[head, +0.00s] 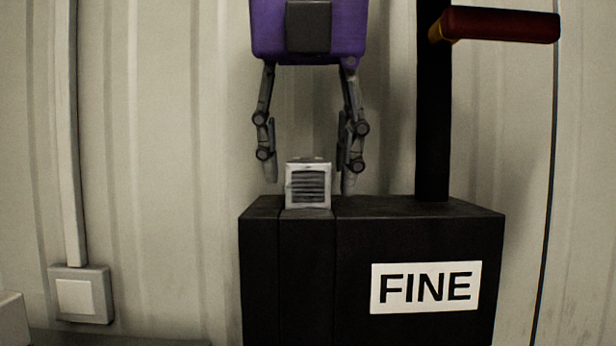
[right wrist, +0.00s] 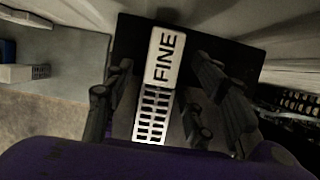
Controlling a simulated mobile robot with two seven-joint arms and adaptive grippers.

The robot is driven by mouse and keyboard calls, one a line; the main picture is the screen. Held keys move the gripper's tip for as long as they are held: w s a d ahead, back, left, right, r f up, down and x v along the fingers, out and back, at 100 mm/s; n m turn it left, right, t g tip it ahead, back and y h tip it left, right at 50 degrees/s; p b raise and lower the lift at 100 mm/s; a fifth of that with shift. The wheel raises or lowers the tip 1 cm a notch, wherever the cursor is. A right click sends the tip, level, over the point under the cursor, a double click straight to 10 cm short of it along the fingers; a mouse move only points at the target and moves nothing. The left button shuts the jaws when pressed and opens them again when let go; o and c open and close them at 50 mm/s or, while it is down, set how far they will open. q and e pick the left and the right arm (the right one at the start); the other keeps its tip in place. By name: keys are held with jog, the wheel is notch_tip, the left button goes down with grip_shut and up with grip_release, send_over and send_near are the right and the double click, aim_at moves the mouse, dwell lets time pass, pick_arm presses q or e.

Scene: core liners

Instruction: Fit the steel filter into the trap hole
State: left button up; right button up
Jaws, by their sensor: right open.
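The steel filter (head: 308,186) is a small pale grey block with dark horizontal slats on its face. It stands upright at the top of a black box (head: 285,285) marked FINE. My right gripper (head: 308,178) points down over it, with one finger on each side and a gap to each. It is open and empty. In the right wrist view a slotted light grey piece (right wrist: 153,114) lies between the fingers, adjoining a white FINE label (right wrist: 166,58). The filter's lower part is hidden in the box. The trap hole and my left gripper are not in view.
A black post (head: 433,120) with a dark red handle (head: 505,25) rises at the right of the box, close to my gripper. A pale corrugated wall (head: 170,170) stands behind. A white wall box (head: 80,295) is at the lower left. The wrist view shows open floor (right wrist: 45,110) left.

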aim_at(306, 160)
jog(key=shift+c, duration=0.2)
jog(key=shift+f, duration=0.1)
grip_shut()
notch_tip(306, 160, up, 4)
jog(key=shift+a+f, duration=0.1)
jog(key=shift+f, duration=0.1)
jog(key=s+r, duration=0.2)
jog(key=s+d+r, duration=0.1)
jog(key=s+r, duration=0.1)
jog(key=r, duration=0.1)
jog(key=shift+s+d+r, duration=0.15)
jog(key=shift+s+r, duration=0.05)
jog(key=s+d+r, duration=0.2)
jog(key=s+r, duration=0.2)
jog(key=s, duration=0.5)
jog(key=shift+d+r, duration=0.2)
jog(key=shift+d, duration=0.1)
